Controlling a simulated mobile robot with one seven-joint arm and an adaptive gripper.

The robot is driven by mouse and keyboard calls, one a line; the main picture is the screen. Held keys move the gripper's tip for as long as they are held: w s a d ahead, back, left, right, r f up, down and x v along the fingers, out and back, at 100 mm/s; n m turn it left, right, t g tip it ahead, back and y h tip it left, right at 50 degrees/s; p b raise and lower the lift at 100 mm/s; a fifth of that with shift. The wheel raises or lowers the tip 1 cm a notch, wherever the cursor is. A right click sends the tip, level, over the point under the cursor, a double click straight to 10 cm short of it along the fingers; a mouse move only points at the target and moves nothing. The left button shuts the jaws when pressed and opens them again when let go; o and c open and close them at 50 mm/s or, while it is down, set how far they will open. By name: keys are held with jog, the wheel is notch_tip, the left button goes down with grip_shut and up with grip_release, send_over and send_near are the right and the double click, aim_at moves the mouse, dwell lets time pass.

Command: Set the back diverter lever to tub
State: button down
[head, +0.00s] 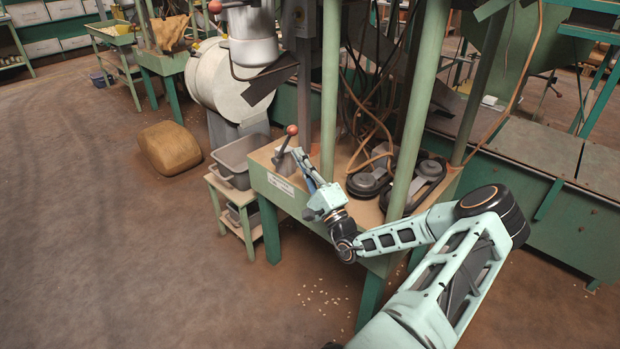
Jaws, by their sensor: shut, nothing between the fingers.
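A diverter lever with a red ball knob (292,130) stands on a grey base at the left end of the near green-legged table (315,178). Its rod tilts, with the knob up and to the right. My gripper (298,154) is shut and empty, just right of this lever and below the knob. I cannot tell whether it touches the rod. Another red knob (215,6) shows farther back, at the top edge; its lever is partly cut off. A grey tub (240,155) sits on a small stand left of the near table. The label on the table front is too small to read.
Green posts (416,110) and dark round parts (370,183) crowd the table right of my gripper. Cables hang behind. A brown sack (169,148) lies on the floor at left. Open floor lies left and in front, with scattered nuts below the table.

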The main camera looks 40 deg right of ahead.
aim_at(288, 138)
jog(key=shift+b+x, duration=0.3)
jog(key=shift+x, duration=1.2)
jog(key=p, duration=0.2)
jog(key=r+p, duration=0.1)
jog(key=p, duration=0.1)
jog(key=shift+w+a+r+g+y, duration=0.1)
jog(key=shift+w+r+g+y, duration=0.1)
jog(key=shift+w+g+y, duration=0.15)
jog(key=w+g+p, duration=0.1)
jog(key=p, duration=0.3)
jog(key=shift+r+n, duration=0.4)
jog(key=w+g+p, duration=0.1)
jog(key=p, duration=0.1)
jog(key=shift+r+y+p, duration=0.1)
jog(key=shift+y+p, duration=0.15)
jog(key=shift+p, duration=0.15)
